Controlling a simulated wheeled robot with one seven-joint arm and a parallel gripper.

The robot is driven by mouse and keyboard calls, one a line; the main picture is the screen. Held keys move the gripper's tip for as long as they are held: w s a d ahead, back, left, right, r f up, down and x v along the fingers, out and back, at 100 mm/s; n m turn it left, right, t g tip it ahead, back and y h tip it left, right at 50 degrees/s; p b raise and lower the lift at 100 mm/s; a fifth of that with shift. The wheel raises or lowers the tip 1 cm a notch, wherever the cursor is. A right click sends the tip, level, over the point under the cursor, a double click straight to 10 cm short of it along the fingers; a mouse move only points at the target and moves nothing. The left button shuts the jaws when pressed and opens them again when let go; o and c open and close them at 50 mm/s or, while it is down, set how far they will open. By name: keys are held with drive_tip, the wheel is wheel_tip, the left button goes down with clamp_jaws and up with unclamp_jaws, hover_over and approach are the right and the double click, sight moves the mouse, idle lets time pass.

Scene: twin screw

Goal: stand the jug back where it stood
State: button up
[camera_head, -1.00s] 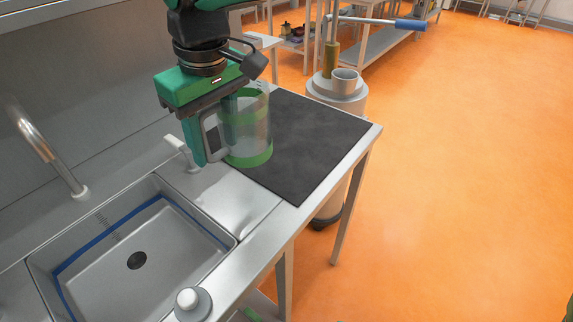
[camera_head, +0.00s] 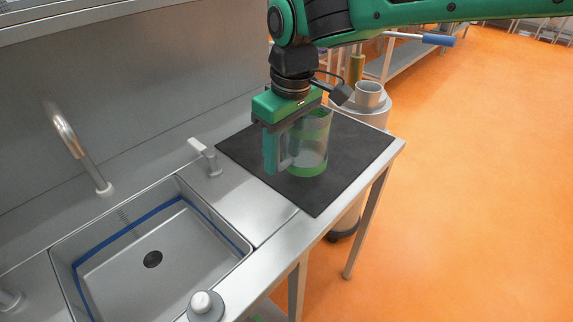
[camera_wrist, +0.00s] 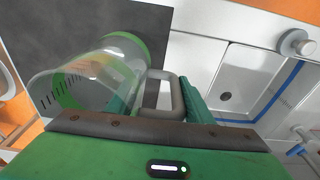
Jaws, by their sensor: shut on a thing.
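My gripper (camera_head: 277,160) is shut on the jug's grey handle, at the jug's left side. In the wrist view the jug (camera_wrist: 95,80) lies to the left, and its handle (camera_wrist: 160,95) sits between the fingers of my gripper (camera_wrist: 162,100).
A sink (camera_head: 150,245) with a blue stripe and a tap (camera_head: 78,150) lies to the left. A small lever (camera_head: 205,157) stands between sink and mat. A white knob (camera_head: 205,305) is at the front edge. A grey cup (camera_head: 369,95) stands on a pedestal behind the counter's right end.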

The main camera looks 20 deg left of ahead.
sight(284, 162)
drive_tip(key=shift+f, duration=2)
drive_tip(key=o, duration=1.6)
drive_tip(key=shift+f, duration=0.15)
drive_tip(key=r, duration=0.4)
drive_tip(key=d+r, duration=0.1)
drive_tip(key=r, duration=0.7)
drive_tip(key=shift+s+d+r, duration=0.1)
drive_tip(key=shift+s+d, duration=0.15)
